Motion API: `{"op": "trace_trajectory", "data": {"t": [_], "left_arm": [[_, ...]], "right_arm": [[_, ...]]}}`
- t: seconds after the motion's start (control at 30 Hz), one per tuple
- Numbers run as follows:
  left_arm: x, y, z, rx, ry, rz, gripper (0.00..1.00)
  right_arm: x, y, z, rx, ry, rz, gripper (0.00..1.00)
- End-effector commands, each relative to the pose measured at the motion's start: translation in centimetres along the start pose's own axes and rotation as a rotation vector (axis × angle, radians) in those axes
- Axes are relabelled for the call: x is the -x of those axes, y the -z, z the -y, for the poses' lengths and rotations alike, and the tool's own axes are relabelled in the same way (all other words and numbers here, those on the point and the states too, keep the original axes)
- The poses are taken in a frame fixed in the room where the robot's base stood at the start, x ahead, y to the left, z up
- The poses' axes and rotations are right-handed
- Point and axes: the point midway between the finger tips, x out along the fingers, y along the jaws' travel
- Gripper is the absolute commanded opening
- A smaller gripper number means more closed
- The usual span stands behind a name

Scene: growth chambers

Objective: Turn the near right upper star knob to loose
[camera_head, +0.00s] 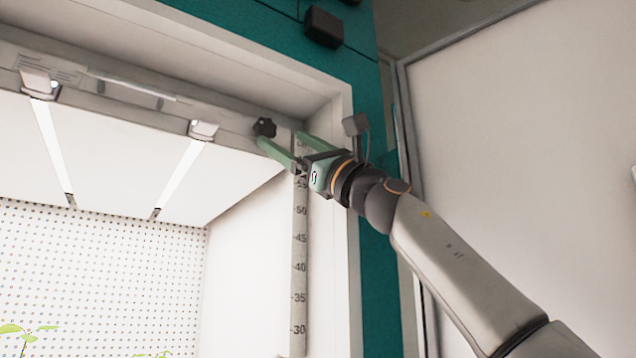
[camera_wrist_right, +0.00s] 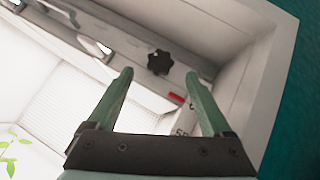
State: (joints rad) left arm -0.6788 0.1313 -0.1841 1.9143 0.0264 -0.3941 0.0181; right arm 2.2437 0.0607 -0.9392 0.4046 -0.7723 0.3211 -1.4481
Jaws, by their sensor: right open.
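The black star knob (camera_head: 265,127) sits on the grey rail at the upper right inside corner of the chamber opening. It also shows in the right wrist view (camera_wrist_right: 160,62), beyond the fingertips and between their lines. My right gripper (camera_head: 281,138) is open and empty, its green fingers pointing up and left toward the knob. In the right wrist view the gripper (camera_wrist_right: 158,77) has its fingers wide apart, with the knob not between them. A red mark (camera_wrist_right: 176,98) shows on the rail below the knob. My left gripper is not in view.
A vertical scale (camera_head: 300,240) with numbers runs down beside the opening. The white frame (camera_head: 345,230) and teal outer wall (camera_head: 371,270) stand close to my right gripper. Light panels (camera_head: 115,155) hang inside the chamber, with green leaves (camera_head: 25,335) low at the left.

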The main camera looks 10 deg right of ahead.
Motion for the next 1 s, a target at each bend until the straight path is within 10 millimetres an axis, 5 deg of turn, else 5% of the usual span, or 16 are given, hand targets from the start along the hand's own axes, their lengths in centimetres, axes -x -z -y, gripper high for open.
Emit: {"op": "trace_trajectory", "data": {"t": [0.37, 0.6, 1.0], "left_arm": [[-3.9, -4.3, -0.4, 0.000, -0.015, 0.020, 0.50], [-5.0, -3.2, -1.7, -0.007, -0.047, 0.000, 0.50], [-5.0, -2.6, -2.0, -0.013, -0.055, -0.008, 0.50]], "right_arm": [[5.2, 0.3, -0.1, 0.003, 0.002, 0.001, 0.84], [6.9, 0.1, 0.0, 0.002, 0.002, 0.001, 0.84], [7.1, -0.1, 0.1, 0.000, 0.002, 0.000, 0.84]]}}
